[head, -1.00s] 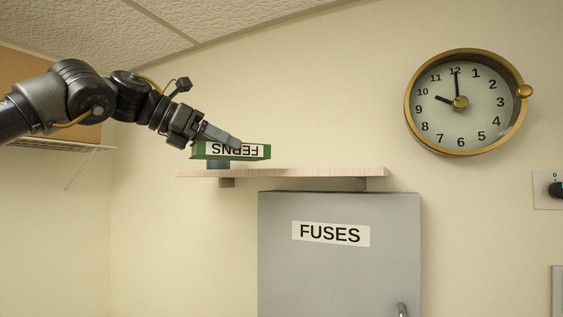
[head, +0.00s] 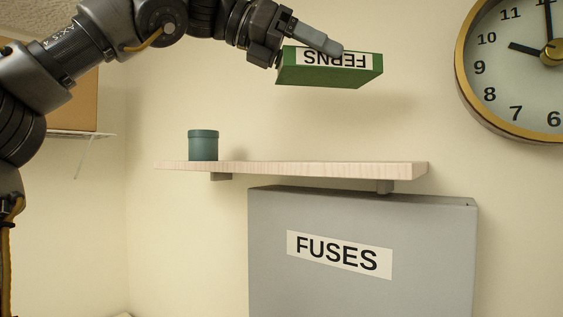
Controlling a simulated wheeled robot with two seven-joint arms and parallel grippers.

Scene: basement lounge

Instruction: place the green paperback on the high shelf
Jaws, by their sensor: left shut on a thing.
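The green paperback (head: 330,76) has a white spine label reading "FERNS" upside down. My left gripper (head: 325,45) is shut on it and holds it in the air, nearly level. The high shelf (head: 310,169) is a pale wooden board on the wall, below the book with a clear gap between them. One finger shows along the book's near side; the other finger is hidden. My right gripper is not in view.
A teal lidded canister (head: 203,146) stands at the left part of the shelf; the shelf's middle and right are bare. A grey fuse cabinet (head: 360,220) hangs just below. A wall clock (head: 515,75) is at the right. A second shelf (head: 75,133) holds a cardboard box (head: 80,105) at the left.

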